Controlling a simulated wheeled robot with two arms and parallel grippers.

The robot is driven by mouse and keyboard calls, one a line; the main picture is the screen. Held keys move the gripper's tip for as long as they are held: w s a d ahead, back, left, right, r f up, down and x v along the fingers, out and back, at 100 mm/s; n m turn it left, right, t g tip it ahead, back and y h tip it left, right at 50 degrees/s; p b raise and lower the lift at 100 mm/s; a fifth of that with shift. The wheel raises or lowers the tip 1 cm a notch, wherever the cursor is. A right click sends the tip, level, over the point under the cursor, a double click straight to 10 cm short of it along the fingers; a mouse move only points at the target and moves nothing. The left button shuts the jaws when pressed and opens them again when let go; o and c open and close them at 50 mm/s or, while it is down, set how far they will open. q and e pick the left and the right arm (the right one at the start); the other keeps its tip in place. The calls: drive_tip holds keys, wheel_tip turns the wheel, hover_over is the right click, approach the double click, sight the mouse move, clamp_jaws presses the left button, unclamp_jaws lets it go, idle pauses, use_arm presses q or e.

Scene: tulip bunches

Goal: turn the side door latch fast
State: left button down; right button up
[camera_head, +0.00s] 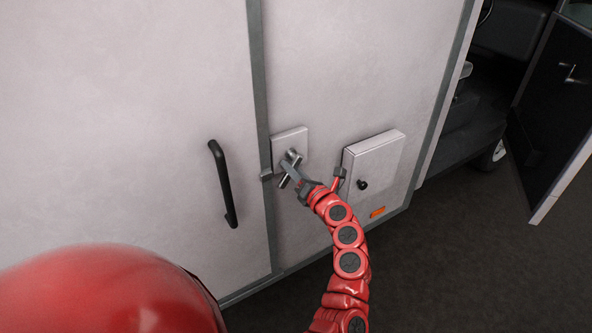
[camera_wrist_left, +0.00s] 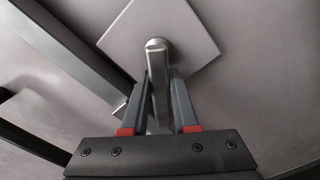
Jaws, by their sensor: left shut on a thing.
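The latch is a metal lever on a square pale plate (camera_head: 287,139) just right of the side door's grey edge strip. In the wrist view the lever (camera_wrist_left: 157,62) runs from its round pivot on the plate (camera_wrist_left: 190,28) down between my fingers. My left gripper (camera_head: 291,172) is shut on the lever, with a grey finger on each side of it (camera_wrist_left: 160,100). The lever's far end is partly hidden by the gripper. The side door (camera_head: 130,120) looks closed against the frame, with a black handle (camera_head: 222,185). My right gripper is not in view.
A pale hatch box (camera_head: 372,160) with a black knob (camera_head: 362,184) juts from the wall right of the latch, close to my left arm. An orange marker lamp (camera_head: 377,212) sits below it. An open cab door (camera_head: 560,100) stands at the far right over dark ground.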

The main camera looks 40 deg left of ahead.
use_arm(q)
drive_tip(key=m+p, duration=0.1)
drive_tip(key=r+m+p, duration=0.1)
drive_tip(key=m, duration=0.1)
drive_tip(key=m+p, duration=0.1)
drive_tip(key=m, duration=0.1)
drive_tip(key=shift+s+a+r, duration=0.15)
drive_tip(key=shift+s+r, duration=0.05)
drive_tip(key=shift+s, duration=0.15)
drive_tip(key=m+p, duration=0.1)
drive_tip(key=m, duration=0.1)
drive_tip(key=m+p, duration=0.2)
drive_tip(key=shift+s+r, duration=0.15)
drive_tip(key=shift+r, duration=0.25)
drive_tip(key=shift+m+p, duration=0.45)
drive_tip(key=shift+m, duration=0.45)
drive_tip(key=c, duration=0.7)
unclamp_jaws()
